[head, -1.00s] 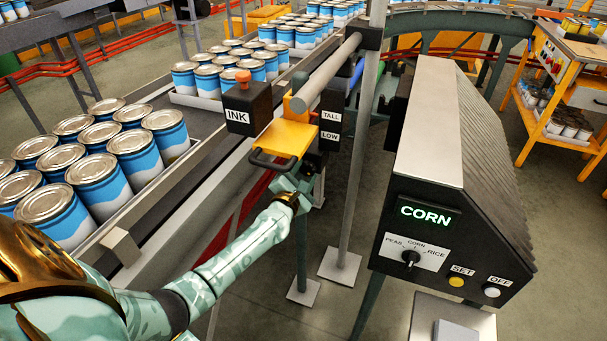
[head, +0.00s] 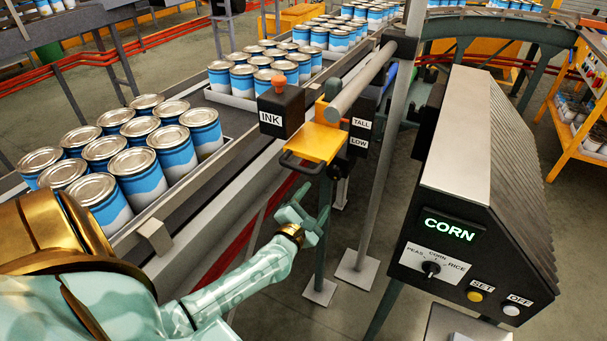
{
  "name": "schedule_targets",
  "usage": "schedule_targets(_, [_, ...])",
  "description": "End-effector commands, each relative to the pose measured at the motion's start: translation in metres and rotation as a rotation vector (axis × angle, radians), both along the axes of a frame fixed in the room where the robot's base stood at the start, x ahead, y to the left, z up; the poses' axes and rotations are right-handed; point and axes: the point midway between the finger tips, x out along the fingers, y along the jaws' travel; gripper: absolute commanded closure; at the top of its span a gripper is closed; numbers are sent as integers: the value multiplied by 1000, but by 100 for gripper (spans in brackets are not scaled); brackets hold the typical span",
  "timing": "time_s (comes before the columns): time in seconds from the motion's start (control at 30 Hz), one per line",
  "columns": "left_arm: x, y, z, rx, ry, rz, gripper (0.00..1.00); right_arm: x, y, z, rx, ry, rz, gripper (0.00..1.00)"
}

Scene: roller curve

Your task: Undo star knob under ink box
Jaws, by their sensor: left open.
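The black ink box (head: 281,115), labelled INK with an orange-red knob on top, stands beside the conveyor. A yellow plate (head: 318,142) with a dark handle sits right of and below it. A dark knob (head: 338,168) shows under the TALL/LOW plate (head: 360,133); I cannot make out whether it is star-shaped. My left gripper (head: 312,207) is open and empty, below the yellow plate and apart from it, with its fingers spread up and right. My right gripper is not in view.
Blue-and-white cans (head: 135,180) stand on the conveyor at left. A grey horizontal bar (head: 362,80) and an upright post (head: 388,150) are close to the ink box. The control box (head: 470,180) reading CORN is at right.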

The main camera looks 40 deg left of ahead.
Motion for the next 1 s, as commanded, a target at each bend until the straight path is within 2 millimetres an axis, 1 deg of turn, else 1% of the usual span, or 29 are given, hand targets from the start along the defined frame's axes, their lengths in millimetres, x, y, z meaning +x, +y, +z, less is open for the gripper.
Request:
schedule_targets(0.03, [-12,-3,1,0,2,-2,36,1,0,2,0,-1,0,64])
schedule_targets(0.1, [-27,-6,0,0,2,-1,36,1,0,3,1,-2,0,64])
schedule_targets(0.2, [-42,-10,0,-1,0,-1,36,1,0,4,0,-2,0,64])
schedule_targets(0.3, [-51,-12,0,0,0,-1,36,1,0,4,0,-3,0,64])
schedule_targets(0.43, [-55,-13,0,0,-2,-1,36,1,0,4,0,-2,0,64])
schedule_targets(0.93, [-54,-13,0,1,0,-1,36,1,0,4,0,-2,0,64])
schedule_targets(1.0, [-54,-14,0,30,7,-3,36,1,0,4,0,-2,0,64])
